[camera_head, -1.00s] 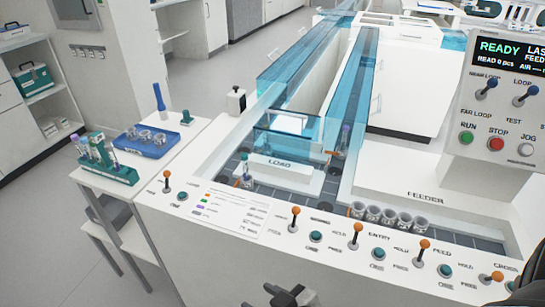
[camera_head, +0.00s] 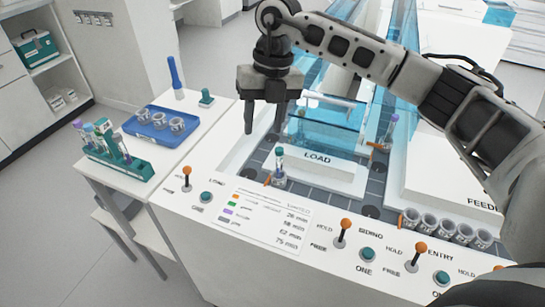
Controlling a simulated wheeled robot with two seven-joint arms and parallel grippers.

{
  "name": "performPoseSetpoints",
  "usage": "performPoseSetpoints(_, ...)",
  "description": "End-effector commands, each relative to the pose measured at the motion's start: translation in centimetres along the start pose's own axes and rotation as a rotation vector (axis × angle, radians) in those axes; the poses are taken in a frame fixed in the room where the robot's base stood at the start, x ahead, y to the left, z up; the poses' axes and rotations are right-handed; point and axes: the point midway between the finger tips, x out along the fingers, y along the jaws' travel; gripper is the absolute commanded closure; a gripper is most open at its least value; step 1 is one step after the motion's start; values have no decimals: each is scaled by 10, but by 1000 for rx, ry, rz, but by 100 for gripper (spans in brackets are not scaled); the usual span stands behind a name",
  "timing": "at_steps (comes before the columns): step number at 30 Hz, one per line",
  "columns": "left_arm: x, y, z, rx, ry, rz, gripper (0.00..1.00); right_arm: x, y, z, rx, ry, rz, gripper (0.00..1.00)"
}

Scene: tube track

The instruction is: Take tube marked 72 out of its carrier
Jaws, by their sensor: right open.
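A tube with a teal cap (camera_head: 280,158) stands upright in a carrier on the dark track, in front of the LOAD block. A second tube with a purple cap (camera_head: 391,128) stands farther back on the track, to the right. No number can be read on either, so I cannot tell which is marked 72. My right gripper (camera_head: 264,125) hangs fingers down, open and empty, above and behind the teal-capped tube, slightly left of it. Its arm crosses the view from the right. My left gripper is not in view.
A green rack (camera_head: 117,160) with several tubes and a blue tray (camera_head: 150,138) with empty carriers stand on the side table. Several empty carriers (camera_head: 445,229) line the feeder lane. Orange-tipped levers (camera_head: 342,232) rise from the front panel. Blue clear guards (camera_head: 335,115) flank the track behind.

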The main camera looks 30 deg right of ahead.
Motion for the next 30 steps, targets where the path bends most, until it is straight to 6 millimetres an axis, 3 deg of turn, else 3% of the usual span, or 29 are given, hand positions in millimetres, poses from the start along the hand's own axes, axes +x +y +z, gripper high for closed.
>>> performPoseSetpoints(1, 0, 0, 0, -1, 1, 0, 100, -14, -17, 8, 40, -31, -68, 56)
performPoseSetpoints(3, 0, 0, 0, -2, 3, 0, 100, -26, -32, 13, 80, -54, -129, 56)
performPoseSetpoints(6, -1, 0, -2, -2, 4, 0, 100, -25, -41, 15, 103, -63, -166, 56)
performPoseSetpoints(18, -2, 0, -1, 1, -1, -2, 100, 53, -53, 19, 101, -62, -165, 56)
performPoseSetpoints(30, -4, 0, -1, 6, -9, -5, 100, 92, -56, 16, 98, -61, -163, 56)
